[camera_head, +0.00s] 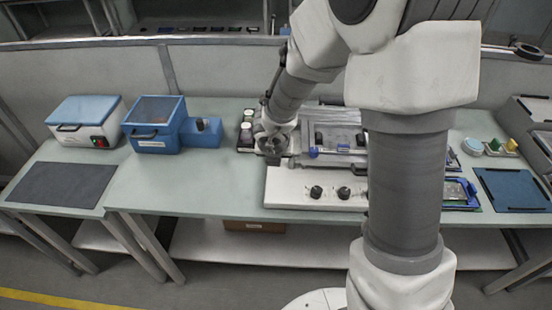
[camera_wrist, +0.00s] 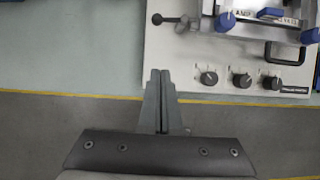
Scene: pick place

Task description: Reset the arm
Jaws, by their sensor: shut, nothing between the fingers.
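My arm reaches over the workbench (camera_head: 235,185) from the front right, bent at the elbow. My gripper (camera_wrist: 160,76) is shut and empty in the wrist view, its two grey fingers together. In the head view my gripper (camera_head: 273,157) is small and dark, beside the device's back left corner. My arm hides part of the bench and device.
The white device (camera_head: 290,188) has black knobs, a handle and a clear-topped frame. Blue boxes (camera_head: 152,125), a blue-lidded white box (camera_head: 85,122) and a dark mat (camera_head: 62,184) lie further left. The bench's middle left is clear.

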